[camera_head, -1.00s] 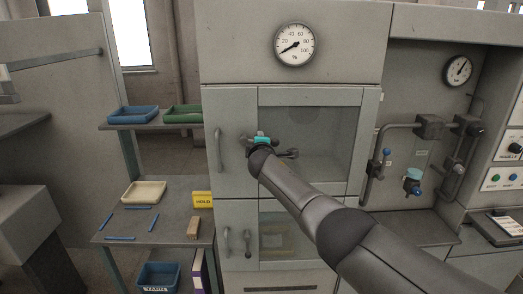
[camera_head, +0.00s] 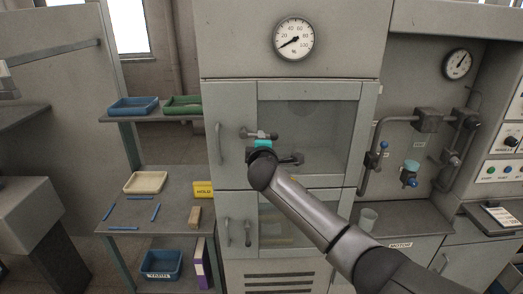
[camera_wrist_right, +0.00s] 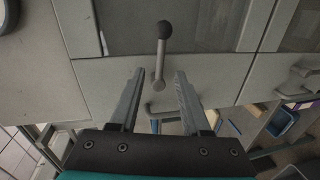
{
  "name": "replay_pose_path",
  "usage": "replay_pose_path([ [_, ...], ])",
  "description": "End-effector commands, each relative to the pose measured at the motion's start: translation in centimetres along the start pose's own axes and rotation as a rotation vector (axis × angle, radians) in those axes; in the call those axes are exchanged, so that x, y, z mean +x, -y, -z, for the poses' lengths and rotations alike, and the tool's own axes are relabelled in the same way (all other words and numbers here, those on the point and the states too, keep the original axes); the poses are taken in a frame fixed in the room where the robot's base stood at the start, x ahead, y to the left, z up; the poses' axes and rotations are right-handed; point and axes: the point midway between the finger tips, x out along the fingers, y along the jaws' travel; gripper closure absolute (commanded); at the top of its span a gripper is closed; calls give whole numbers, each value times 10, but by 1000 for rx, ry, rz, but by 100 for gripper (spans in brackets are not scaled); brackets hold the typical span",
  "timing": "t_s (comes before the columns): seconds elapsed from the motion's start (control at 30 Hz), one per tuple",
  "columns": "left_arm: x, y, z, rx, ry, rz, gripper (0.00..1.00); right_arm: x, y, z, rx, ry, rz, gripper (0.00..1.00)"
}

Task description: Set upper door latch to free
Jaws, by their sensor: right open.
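The upper door latch (camera_head: 257,133) is a small lever on the left frame of the upper cabinet door (camera_head: 238,100). In the head view it lies about horizontal, its knob end to the right. In the right wrist view the latch (camera_wrist_right: 162,50) shows a grey pivot end and a black knob. My right gripper (camera_wrist_right: 160,73) is open, one finger on either side of the lever near its pivot, with visible gaps. My left gripper is not in view.
An upright door handle (camera_head: 218,143) stands left of the latch. The lower door (camera_head: 239,210) has its own handle and latch. A shelf rack (camera_head: 120,228) with trays is at left. Pipes and valves (camera_head: 426,119) are at right, with a cup (camera_head: 368,219) on the ledge.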

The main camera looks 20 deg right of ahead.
Motion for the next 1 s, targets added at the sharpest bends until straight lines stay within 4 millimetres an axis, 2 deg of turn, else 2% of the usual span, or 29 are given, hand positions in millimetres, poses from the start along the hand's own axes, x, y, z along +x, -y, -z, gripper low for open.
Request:
replay_pose_path([
  [0.53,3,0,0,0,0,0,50,-56,1,0,1,-2,1,53],
  [0.73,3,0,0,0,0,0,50,-66,0,0,1,-1,1,53],
  [1.0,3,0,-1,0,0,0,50,-67,0,0,1,0,1,53],
])
